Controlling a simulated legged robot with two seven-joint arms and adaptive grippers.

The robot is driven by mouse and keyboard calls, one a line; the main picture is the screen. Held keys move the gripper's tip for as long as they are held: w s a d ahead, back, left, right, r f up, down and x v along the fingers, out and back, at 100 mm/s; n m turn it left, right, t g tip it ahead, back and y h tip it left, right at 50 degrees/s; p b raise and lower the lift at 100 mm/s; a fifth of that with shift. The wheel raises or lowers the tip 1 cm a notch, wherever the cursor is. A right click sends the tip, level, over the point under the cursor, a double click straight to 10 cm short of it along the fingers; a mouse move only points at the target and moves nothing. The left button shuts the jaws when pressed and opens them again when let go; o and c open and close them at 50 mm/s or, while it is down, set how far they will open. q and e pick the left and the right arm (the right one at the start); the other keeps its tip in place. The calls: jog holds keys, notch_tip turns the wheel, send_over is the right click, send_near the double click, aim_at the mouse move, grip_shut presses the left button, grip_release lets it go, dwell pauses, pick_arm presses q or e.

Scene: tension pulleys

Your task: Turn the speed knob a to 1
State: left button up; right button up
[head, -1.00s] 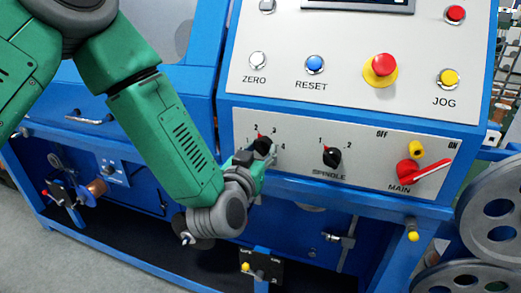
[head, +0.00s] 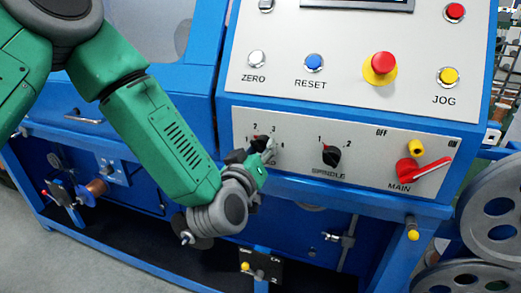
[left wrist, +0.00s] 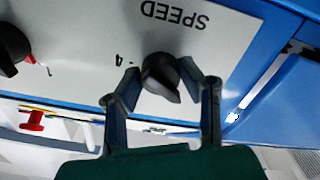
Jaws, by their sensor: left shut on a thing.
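The black speed knob (head: 259,144) is on the lower white panel, left of the spindle knob. Its scale numbers 2, 3 and 4 show around it in the head view; its pointer is too small and covered to read there. My left gripper (head: 257,158) reaches it from the lower left and covers part of its label. In the left wrist view the knob (left wrist: 160,76) sits between the two fingers of the gripper (left wrist: 160,70), which are shut on it. The SPEED label appears upside down there, with a 4 beside the knob. My right gripper is not in view.
The spindle knob (head: 331,155) is to the right, then the red main switch (head: 420,170). Above are the zero button (head: 257,59), blue reset button (head: 314,63), red emergency button (head: 382,66) and yellow jog button (head: 447,77). Grey pulleys (head: 495,210) stand at the right.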

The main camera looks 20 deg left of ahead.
pick_arm(q)
jog(key=n+b, duration=0.1)
jog(key=n, duration=0.6)
jog(key=shift+w, duration=0.1)
dwell(0.5)
jog(key=o, duration=1.2)
jog(key=shift+c, duration=0.2)
jog(key=shift+w+f, duration=0.1)
jog(key=s, duration=1.2)
jog(key=shift+a, duration=0.2)
